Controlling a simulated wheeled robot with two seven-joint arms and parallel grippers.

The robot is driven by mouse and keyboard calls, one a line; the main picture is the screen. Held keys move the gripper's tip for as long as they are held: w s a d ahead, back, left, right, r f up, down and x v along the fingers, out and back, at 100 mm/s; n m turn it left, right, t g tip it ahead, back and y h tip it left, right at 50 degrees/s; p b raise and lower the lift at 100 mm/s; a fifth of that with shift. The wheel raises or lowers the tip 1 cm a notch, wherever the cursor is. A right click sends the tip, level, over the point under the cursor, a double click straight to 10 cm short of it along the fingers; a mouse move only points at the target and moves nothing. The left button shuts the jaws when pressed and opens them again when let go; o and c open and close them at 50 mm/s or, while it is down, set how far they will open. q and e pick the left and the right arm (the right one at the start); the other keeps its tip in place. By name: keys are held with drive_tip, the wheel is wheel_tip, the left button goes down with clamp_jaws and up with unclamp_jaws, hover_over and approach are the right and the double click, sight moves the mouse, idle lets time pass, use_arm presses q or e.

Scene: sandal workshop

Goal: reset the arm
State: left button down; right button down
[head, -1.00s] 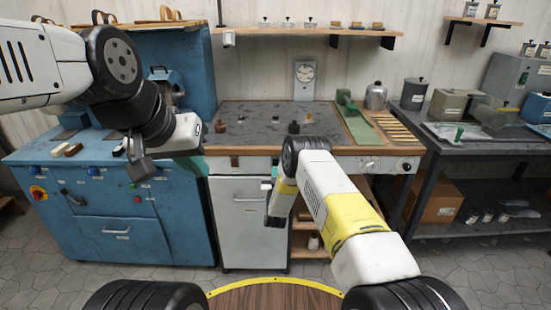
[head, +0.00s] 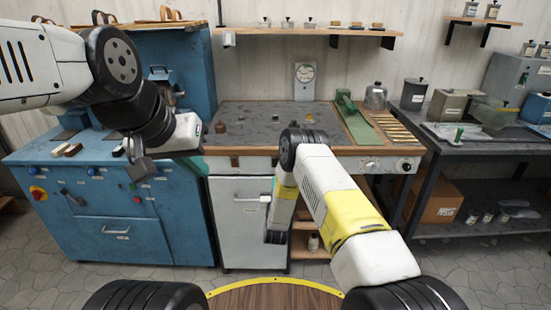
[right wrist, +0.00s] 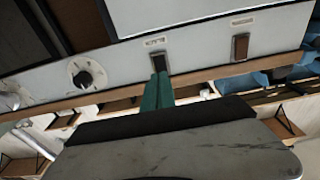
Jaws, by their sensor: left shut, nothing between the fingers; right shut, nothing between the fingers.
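My left gripper (head: 198,162) is at the end of the arm from the left, in front of the blue cabinet's right edge. Its teal fingers show only partly; it is shut and empty. My right arm (head: 325,185), white with a yellow band, reaches forward from the lower right and bends down in front of the workbench. Its fingertips are mostly hidden in the head view. In the right wrist view the teal fingers of my right gripper (right wrist: 158,92) are together with nothing between them, pointing towards the bench's front panel.
The workbench (head: 255,138) has a few small items and a green tool (head: 348,105) on top. The blue cabinet (head: 110,215) stands left, a dark side table (head: 480,145) right. A wooden round surface (head: 275,298) with a yellow rim is at the bottom. Floor between is clear.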

drive_tip(key=w+d+r+g+y, duration=0.1)
drive_tip(key=d+r+g, duration=0.1)
drive_tip(key=r, duration=1)
drive_tip(key=d+r+g+y, duration=0.1)
drive_tip(key=d+r+g, duration=0.15)
drive_tip(key=r, duration=1.05)
drive_tip(key=s+d+r+g, duration=0.3)
drive_tip(key=s+r, duration=0.3)
drive_tip(key=s, duration=0.6)
drive_tip(key=s+d+r+g, duration=0.25)
drive_tip(key=s+r, duration=0.45)
drive_tip(key=s, duration=0.5)
drive_tip(key=s+d+f+g, duration=0.1)
drive_tip(key=s+d, duration=0.1)
drive_tip(key=s, duration=0.8)
drive_tip(key=s+d+f+g, duration=0.1)
drive_tip(key=s+d+g, duration=0.1)
drive_tip(key=s, duration=0.7)
drive_tip(key=shift+s+n, duration=0.3)
drive_tip(key=shift+s, duration=0.1)
